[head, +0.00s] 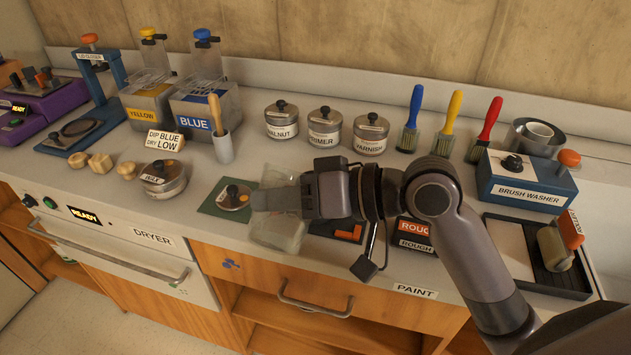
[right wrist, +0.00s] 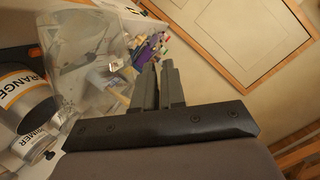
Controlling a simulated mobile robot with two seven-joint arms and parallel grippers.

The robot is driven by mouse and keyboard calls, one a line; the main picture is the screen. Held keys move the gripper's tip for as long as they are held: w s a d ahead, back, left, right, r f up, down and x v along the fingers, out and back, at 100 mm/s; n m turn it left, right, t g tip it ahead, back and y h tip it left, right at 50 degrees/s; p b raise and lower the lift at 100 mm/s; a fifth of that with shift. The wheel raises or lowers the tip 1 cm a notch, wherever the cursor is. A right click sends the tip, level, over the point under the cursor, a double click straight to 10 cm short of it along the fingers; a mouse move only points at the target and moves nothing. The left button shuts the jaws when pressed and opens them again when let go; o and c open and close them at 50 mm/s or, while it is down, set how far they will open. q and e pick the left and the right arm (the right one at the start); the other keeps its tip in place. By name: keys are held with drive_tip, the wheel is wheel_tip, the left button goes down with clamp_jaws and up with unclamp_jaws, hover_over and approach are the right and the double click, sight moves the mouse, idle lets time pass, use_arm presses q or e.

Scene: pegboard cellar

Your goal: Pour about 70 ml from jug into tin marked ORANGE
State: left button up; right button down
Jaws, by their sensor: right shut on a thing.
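The clear jug (head: 280,232) hangs at my right gripper (head: 262,198), which is shut on it above the counter's front part. The jug also shows in the right wrist view (right wrist: 90,45), beside the fingers (right wrist: 160,85). It looks tilted; its liquid level is hard to make out. A low tin (head: 234,198) with a dark and orange top stands on a green mat (head: 212,208), just left of the gripper tip. In the right wrist view the tin marked ORANGE (right wrist: 25,95) is at the left, close to the jug. No stream is visible. My left gripper is not in view.
A lidded MILK-like tin (head: 163,180) stands left of the mat. WALNUT (head: 281,120), PRIMER and VARNISH tins stand behind. A grey cup (head: 222,147) holds a wooden-handled tool. My right arm covers part of the counter, with a brush washer (head: 527,185) at right.

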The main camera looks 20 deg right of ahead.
sight(265, 235)
idle(0.8)
drive_tip(key=shift+s+a+f+n+h, duration=0.15)
drive_tip(key=shift+s+a+f+n, duration=0.25)
drive_tip(key=shift+f, duration=0.2)
drive_tip(key=shift+s+a+f+n+h, duration=0.2)
drive_tip(key=shift+s+a+f+n, duration=0.15)
drive_tip(key=shift+f, duration=0.2)
drive_tip(key=shift+s+a+f+n+h, duration=0.15)
drive_tip(key=shift+s+a+f+n, duration=0.25)
drive_tip(key=shift+f, duration=0.2)
drive_tip(key=s+a+f+n+t+h, duration=0.1)
drive_tip(key=s+a+f+n+t, duration=0.1)
drive_tip(key=s+a+f+n, duration=0.1)
drive_tip(key=shift+s+a+f+n+h+p, duration=0.15)
drive_tip(key=shift+s+f+n+h+p, duration=0.2)
drive_tip(key=shift+f, duration=0.45)
drive_tip(key=shift+w, duration=0.1)
